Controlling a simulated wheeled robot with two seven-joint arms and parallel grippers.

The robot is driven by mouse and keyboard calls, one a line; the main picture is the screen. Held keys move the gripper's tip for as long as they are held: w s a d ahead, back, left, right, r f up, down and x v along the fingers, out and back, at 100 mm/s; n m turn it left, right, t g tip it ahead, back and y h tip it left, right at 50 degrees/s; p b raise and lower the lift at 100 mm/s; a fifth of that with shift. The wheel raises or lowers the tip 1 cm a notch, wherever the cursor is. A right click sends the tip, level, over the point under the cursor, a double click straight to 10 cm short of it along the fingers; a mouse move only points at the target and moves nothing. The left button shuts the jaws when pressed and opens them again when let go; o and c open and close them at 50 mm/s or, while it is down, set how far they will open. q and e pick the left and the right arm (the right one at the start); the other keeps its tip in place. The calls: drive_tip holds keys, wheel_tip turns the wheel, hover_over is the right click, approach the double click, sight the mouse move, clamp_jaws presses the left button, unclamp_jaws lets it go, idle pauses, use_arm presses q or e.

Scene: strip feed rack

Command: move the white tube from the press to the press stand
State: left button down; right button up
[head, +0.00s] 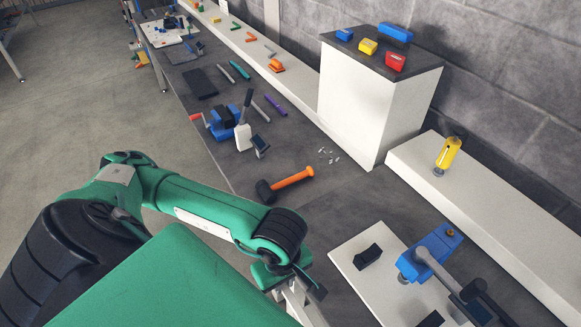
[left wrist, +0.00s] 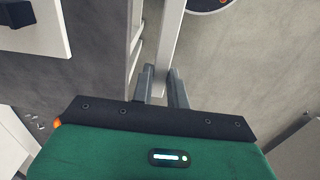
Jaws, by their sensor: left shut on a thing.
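My left gripper (head: 300,290) is low in the head view, by the bench's front edge. In the left wrist view my left gripper's fingers (left wrist: 162,88) are close together. A pale bar runs between and beyond them; I cannot tell how much is tube and how much is bench frame. A blue press-like device (head: 430,252) with a grey lever stands on a white board (head: 357,246) at lower right. I cannot make out which part is the press stand. My right gripper is not in view.
An orange-handled hammer (head: 292,178) and a blue vise-like device (head: 222,122) lie farther back on the dark bench. A white block (head: 365,110) carries several coloured parts.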

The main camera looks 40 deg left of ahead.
use_arm(q)
drive_tip(key=s+a+p, duration=0.3)
drive_tip(key=s+p, duration=0.3)
drive_tip(key=s, duration=0.2)
drive_tip(key=shift+p, duration=0.3)
idle(0.6)
